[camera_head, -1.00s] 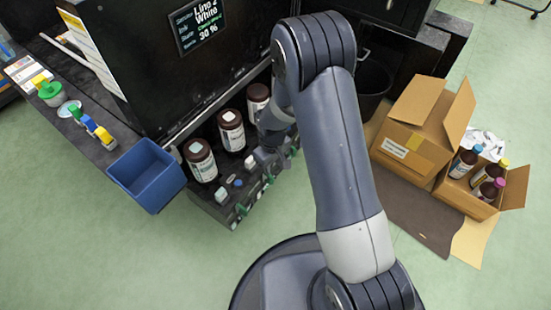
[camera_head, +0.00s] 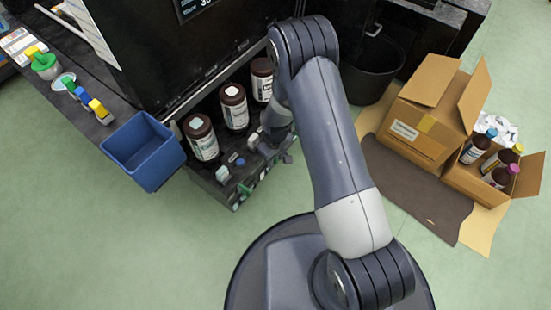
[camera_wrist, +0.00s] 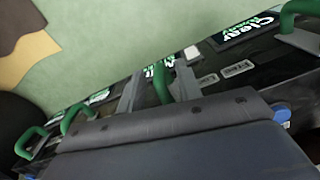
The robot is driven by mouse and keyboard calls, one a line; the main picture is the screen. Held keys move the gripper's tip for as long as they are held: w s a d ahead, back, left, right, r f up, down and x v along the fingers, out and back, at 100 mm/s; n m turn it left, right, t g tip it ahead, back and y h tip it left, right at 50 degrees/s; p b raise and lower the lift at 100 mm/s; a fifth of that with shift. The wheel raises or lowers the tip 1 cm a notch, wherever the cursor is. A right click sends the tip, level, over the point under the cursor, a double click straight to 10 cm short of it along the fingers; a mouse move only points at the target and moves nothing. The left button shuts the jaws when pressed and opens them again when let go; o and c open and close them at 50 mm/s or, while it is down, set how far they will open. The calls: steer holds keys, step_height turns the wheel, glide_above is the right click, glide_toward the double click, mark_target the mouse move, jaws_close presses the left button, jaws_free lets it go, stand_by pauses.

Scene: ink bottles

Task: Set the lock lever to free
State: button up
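Several green levers stick out along the dark front ledge of the ink cabinet. In the wrist view one green lever (camera_wrist: 161,85) stands between the two grey fingers of my gripper (camera_wrist: 159,86), with a gap on each side. Another green lever (camera_wrist: 293,14) is at the upper right beside a label reading "Clear", and more are at the lower left. In the head view my gripper (camera_head: 273,151) is low at the ledge (camera_head: 232,197), mostly hidden by my arm. I cannot tell which lever is the lock lever or how it is set.
Brown bottles (camera_head: 201,137) stand behind the ledge. A blue bin (camera_head: 146,152) hangs at its left. A black bucket (camera_head: 371,75), a cardboard box (camera_head: 420,137) and an open carton of bottles (camera_head: 465,184) are to the right. Green floor is clear in front.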

steer(key=shift+c, duration=0.2)
jaws_close()
stand_by(0.4)
